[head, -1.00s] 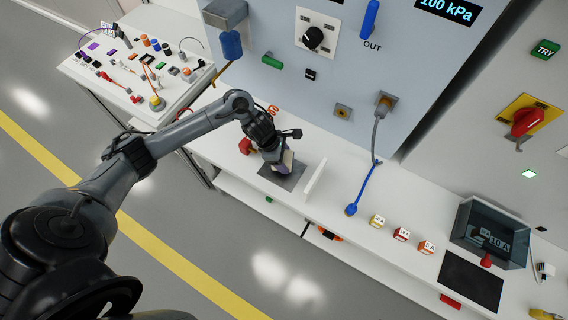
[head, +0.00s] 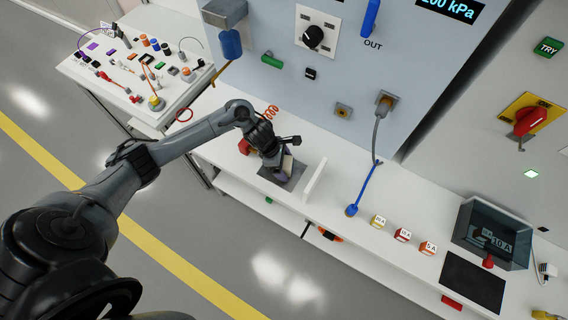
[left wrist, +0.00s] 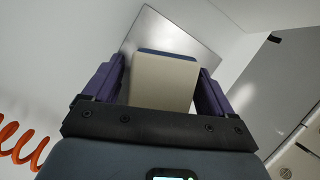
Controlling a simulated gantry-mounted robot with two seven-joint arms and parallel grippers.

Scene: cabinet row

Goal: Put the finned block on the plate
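The finned block (head: 287,164) is a pale beige block between the fingers of my left gripper (head: 281,170). In the left wrist view the block (left wrist: 163,80) fills the space between the two purple fingers of the gripper (left wrist: 160,88), which is shut on it. The plate (head: 294,182) is a grey square on the white bench, under the block and gripper. The plate also shows in the left wrist view (left wrist: 152,28), beyond the block. The block hides part of the plate, so I cannot tell whether they touch. My right gripper is not in view.
A white upright panel (head: 315,181) stands just right of the plate. A red object (head: 244,147) and an orange coil (head: 271,112) are near my left gripper. A blue-ended cable (head: 352,209) and several small labelled blocks stand farther right. The bench between is clear.

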